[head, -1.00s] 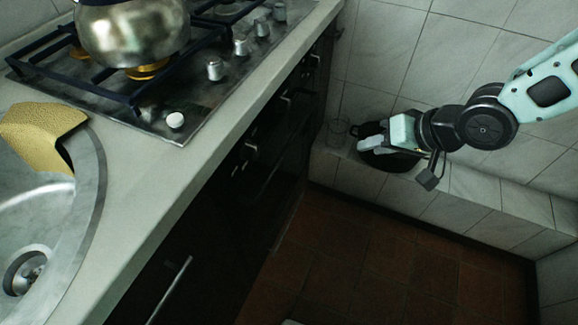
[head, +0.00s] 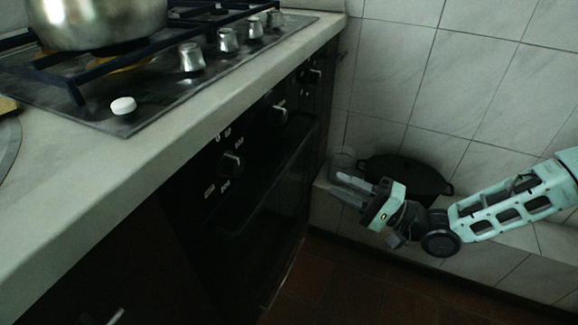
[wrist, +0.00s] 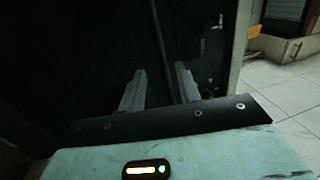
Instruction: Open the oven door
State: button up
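A metal pot (head: 95,20) stands on the gas hob (head: 150,95) above the worktop (head: 75,185). A black pot (head: 415,178) and a glass (head: 342,158) stand on a tiled ledge behind my gripper. Red floor tiles (head: 325,275) are clear below.

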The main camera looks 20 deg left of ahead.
aim_at(290, 160)
jog(key=b+x, duration=0.2)
jog(key=x, duration=1.1)
jog(key=shift+c, duration=0.3)
jog(key=shift+f, duration=0.1)
grip_shut()
